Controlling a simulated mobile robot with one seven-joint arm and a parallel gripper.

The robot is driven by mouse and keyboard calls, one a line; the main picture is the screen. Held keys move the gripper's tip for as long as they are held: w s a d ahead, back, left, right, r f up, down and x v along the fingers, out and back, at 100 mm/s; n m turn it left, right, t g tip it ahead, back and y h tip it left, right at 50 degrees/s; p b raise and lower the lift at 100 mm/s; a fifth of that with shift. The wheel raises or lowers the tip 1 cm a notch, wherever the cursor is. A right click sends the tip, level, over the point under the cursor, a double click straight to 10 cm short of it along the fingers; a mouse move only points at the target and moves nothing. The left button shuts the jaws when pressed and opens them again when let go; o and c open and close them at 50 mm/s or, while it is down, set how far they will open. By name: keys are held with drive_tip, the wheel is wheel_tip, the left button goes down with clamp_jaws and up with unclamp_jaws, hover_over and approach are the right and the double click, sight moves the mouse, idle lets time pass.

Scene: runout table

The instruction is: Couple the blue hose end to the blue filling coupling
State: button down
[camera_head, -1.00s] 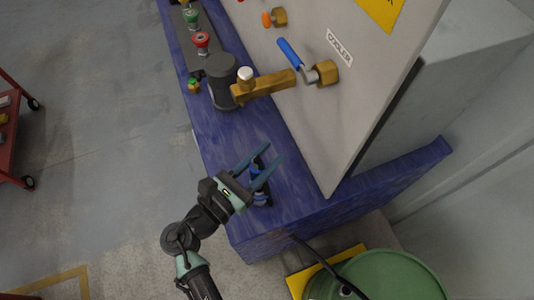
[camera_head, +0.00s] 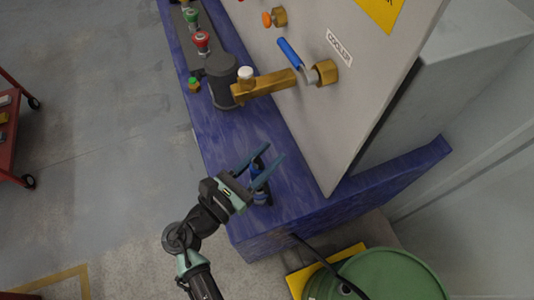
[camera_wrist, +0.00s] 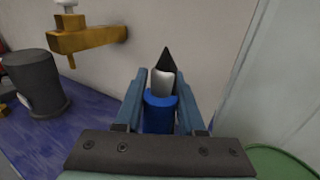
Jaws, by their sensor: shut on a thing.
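My gripper (camera_head: 265,164) is low over the near end of the blue table. It is shut on a blue cylindrical piece (camera_head: 259,192), which appears to be the blue hose end. In the wrist view this blue piece (camera_wrist: 159,113) stands between the fingers, with a white tip and a dark pointed shape beyond it. Its lower part is hidden by the gripper. I cannot make out a separate blue filling coupling with certainty. A blue-handled valve (camera_head: 291,53) sits on the grey panel beside the word label.
The grey panel (camera_head: 345,130) rises at the right. A green drum (camera_head: 395,275) with a black hose (camera_head: 318,258) stands at the lower right. A red cart (camera_head: 12,150) is at far left.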

drive_tip(key=shift+f+b, duration=1.55)
drive_tip(key=shift+f, duration=0.7)
drive_tip(key=shift+c, duration=2.2)
unclamp_jaws()
drive_tip(key=b+v, duration=0.2)
drive_tip(key=v, duration=1.1)
drive_tip(key=shift+r, duration=0.1)
